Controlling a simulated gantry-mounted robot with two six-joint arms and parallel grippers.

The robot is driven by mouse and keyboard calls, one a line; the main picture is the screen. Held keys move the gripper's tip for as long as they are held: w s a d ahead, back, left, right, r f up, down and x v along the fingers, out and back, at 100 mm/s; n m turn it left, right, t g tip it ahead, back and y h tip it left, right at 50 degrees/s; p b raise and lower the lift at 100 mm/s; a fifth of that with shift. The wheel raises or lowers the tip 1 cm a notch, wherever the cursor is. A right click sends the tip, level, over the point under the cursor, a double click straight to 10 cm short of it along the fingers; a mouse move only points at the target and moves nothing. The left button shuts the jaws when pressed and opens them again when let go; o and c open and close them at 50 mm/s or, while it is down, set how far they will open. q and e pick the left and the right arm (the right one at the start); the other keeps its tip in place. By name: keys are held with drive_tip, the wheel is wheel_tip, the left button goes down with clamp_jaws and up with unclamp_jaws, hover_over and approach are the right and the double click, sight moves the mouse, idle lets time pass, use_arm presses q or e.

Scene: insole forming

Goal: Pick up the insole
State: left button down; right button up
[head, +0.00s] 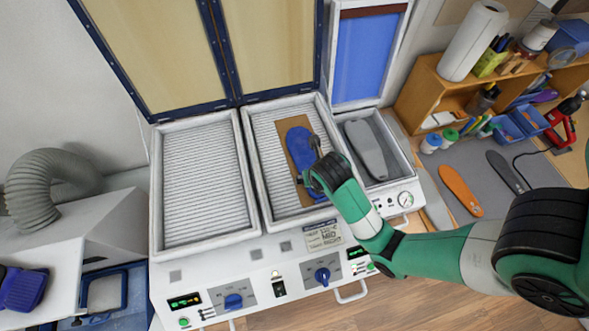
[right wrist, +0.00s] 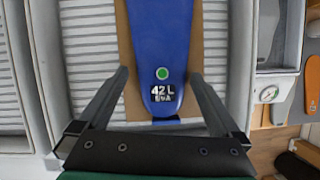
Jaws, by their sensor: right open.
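A blue insole (head: 299,148) lies on a brown sheet (head: 284,194) in the middle tray of the white machine. In the right wrist view the insole (right wrist: 160,45) carries a green dot and the marking "42 L EVA" near its heel end. My right gripper (head: 316,155) is over the insole in the head view and hides part of it. In the right wrist view the open fingers (right wrist: 160,75) stand on either side of the heel end, with gaps to it. Whether the fingertips are level with the insole I cannot tell. My left gripper is not in view.
The left tray (head: 160,170) is empty. A grey insole shape (head: 366,148) lies in the right compartment. Raised lids (head: 165,55) stand behind the trays. An orange insole (head: 460,190) and a dark one (head: 508,172) lie on the grey mat to the right.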

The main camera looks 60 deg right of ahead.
drive_tip(key=shift+d+f, duration=0.2)
drive_tip(key=shift+f, duration=0.15)
drive_tip(key=shift+r, duration=0.1)
drive_tip(key=shift+c, duration=0.3)
drive_tip(key=c, duration=1.1)
